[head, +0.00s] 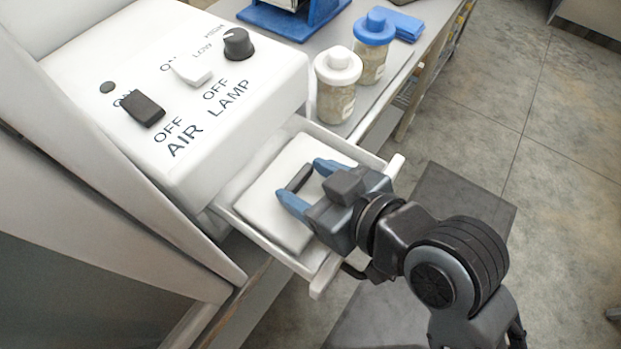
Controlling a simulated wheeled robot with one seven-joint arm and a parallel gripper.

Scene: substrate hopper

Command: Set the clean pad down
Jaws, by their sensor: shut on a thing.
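A white pad (268,205) with a dark bar-shaped grip (299,178) on top lies within the frame of a pulled-out white drawer (322,277). My gripper (300,179) reaches in from the right, over the drawer. Its two blue fingers are shut on the pad's dark grip. The pad looks roughly lined up with the drawer frame. I cannot tell whether its underside touches the drawer. My gripper hides the pad's right part.
The white cabinet (200,110) with AIR and LAMP switches stands just left of the drawer. Two lidded jars, one white-capped (335,100) and one blue-capped (371,60), stand on the bench behind. A folded blue cloth (405,25) lies beyond. Floor is open at right.

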